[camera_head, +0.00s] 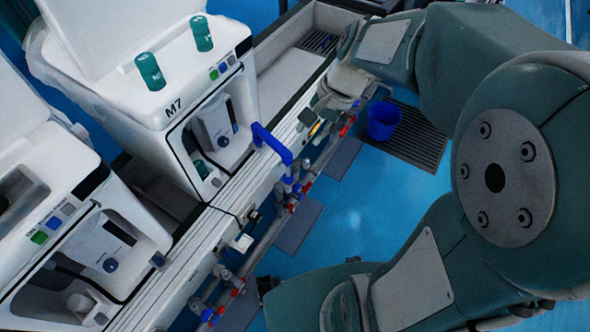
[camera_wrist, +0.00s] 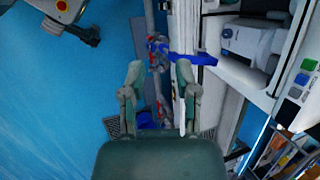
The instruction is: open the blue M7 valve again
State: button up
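The blue valve handle (camera_head: 271,143) sticks out beside the white M7 machine (camera_head: 172,108), above the pipes. Its long arm lies along the machine's front and its end bends down toward the pipework. In the wrist view the blue handle (camera_wrist: 195,59) lies crosswise just beyond the fingertips, pointing right toward the machine. My gripper (camera_wrist: 160,75) is open, with its two fingers apart and nothing visible held between them. The handle appears ahead of the fingers; contact cannot be told. In the head view my gripper (camera_head: 325,103) is small and partly hidden, to the upper right of the handle.
Pipes with red and blue fittings (camera_head: 290,190) run along the machine bench. A blue bucket (camera_head: 383,120) stands on a dark floor grate (camera_head: 420,140). A second white machine (camera_head: 45,170) is at left. Blue floor lies open at right.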

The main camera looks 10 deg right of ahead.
jog(key=w+d+f+m+g+y, duration=0.1)
jog(key=w+d+f+m+y, duration=0.1)
jog(key=w+f+m+y, duration=0.7)
jog(key=m+t, duration=1.3)
jog(key=m, duration=1.4)
send_near(298, 187)
jog(key=shift+h, duration=0.4)
jog(key=x, duration=1)
jog(key=shift+s+a+f, duration=0.15)
jog(key=shift+a, duration=0.05)
grip_shut()
